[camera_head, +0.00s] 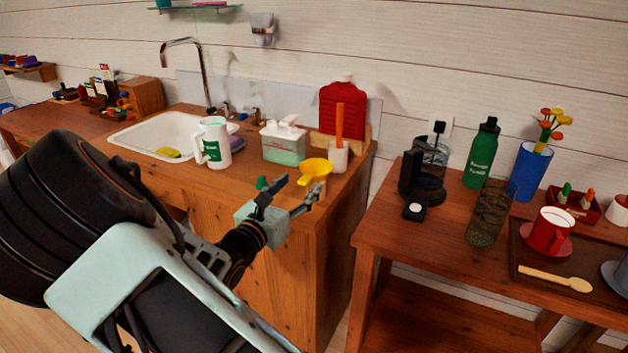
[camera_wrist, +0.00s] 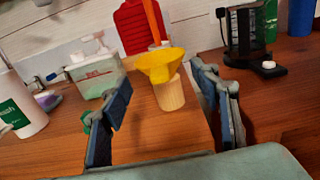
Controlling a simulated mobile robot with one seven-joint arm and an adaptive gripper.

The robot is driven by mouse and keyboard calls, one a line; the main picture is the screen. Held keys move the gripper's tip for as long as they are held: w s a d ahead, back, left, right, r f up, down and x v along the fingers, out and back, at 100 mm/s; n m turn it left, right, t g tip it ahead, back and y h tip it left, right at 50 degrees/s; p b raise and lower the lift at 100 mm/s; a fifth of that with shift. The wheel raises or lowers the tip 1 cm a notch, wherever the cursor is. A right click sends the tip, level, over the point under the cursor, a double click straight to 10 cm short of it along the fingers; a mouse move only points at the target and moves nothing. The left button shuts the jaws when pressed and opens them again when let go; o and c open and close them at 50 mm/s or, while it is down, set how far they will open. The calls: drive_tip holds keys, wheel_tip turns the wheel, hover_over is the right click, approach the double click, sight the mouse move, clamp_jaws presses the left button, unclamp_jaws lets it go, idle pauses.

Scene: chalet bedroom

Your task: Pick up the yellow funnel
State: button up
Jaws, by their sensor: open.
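The yellow funnel (camera_head: 315,169) sits near the front right corner of the wooden sink counter. My gripper (camera_head: 296,190) is just in front of the funnel in the head view. In the wrist view its two blue-padded fingers (camera_wrist: 163,108) are spread apart, with the funnel and cup beyond and between them. Nothing is held. The funnel's lower part is hidden.
A white mug (camera_head: 214,143) is left by the sink. A small green object (camera_head: 262,183) lies left of my fingers. A side table (camera_head: 450,232) is right.

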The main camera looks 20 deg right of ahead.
drive_tip(key=b+x, duration=0.1)
drive_tip(key=x, duration=0.4)
drive_tip(key=shift+c, duration=0.7)
drive_tip(key=c, duration=0.5)
